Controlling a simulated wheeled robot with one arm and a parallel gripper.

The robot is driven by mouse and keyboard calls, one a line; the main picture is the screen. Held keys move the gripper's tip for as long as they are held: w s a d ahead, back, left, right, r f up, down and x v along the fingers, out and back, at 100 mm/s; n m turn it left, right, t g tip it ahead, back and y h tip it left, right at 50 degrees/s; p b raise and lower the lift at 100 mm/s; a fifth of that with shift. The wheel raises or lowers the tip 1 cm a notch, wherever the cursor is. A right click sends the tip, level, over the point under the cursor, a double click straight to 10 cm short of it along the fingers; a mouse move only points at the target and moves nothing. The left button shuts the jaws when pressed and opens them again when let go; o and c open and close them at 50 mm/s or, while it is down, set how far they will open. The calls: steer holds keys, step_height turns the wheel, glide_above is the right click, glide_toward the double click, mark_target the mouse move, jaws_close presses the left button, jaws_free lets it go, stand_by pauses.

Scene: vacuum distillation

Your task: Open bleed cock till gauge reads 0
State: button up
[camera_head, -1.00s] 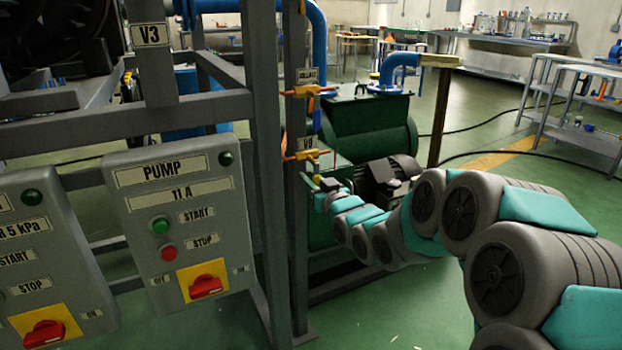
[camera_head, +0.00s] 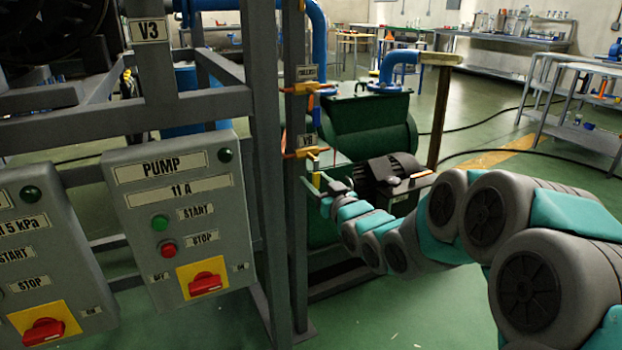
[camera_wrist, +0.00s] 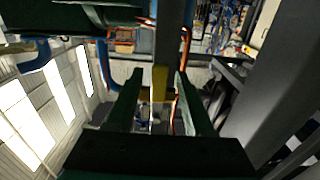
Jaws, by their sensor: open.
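Two small brass cocks with yellow-orange handles sit on the grey upright: an upper one (camera_head: 308,89) under a small label, and a lower one (camera_head: 303,154) under a label that seems to read V8 or V9. No label that I can read says bleed, and I see no gauge face. My gripper (camera_head: 314,176) is just below the lower cock, close to the upright; contact cannot be told. In the wrist view my gripper (camera_wrist: 159,76) is open, with a yellow bar-like part (camera_wrist: 160,84) showing between its fingers, which do not appear closed on it.
The pump panel (camera_head: 182,220) hangs left of the upright (camera_head: 266,150), with red switches and buttons. A green tank (camera_head: 372,125) and a dark motor (camera_head: 385,172) stand behind the cocks. Open green floor lies to the right, with benches beyond.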

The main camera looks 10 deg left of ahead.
mark_target(316, 183)
steer(key=shift+v, duration=2.25)
steer(key=shift+f, duration=0.1)
steer(key=s+d+f+m+g+h, duration=0.2)
steer(key=s+d+f+g+h, duration=0.25)
steer(key=s+d, duration=0.4)
steer(key=s+d+f+m+g+h, duration=0.25)
steer(key=s+d+f+h, duration=0.35)
steer(key=d, duration=0.3)
steer(key=s+d+g, duration=0.1)
steer(key=s+g, duration=0.2)
steer(key=s, duration=0.7)
steer(key=s+d+f+m+g, duration=0.1)
steer(key=s+g, duration=0.2)
steer(key=s, duration=0.7)
steer(key=s+d+m+g, duration=0.1)
steer(key=s+d+g, duration=0.1)
steer(key=s, duration=0.8)
steer(key=shift+g, duration=0.9)
steer(key=shift+f+y, duration=0.15)
steer(key=shift+y, duration=0.1)
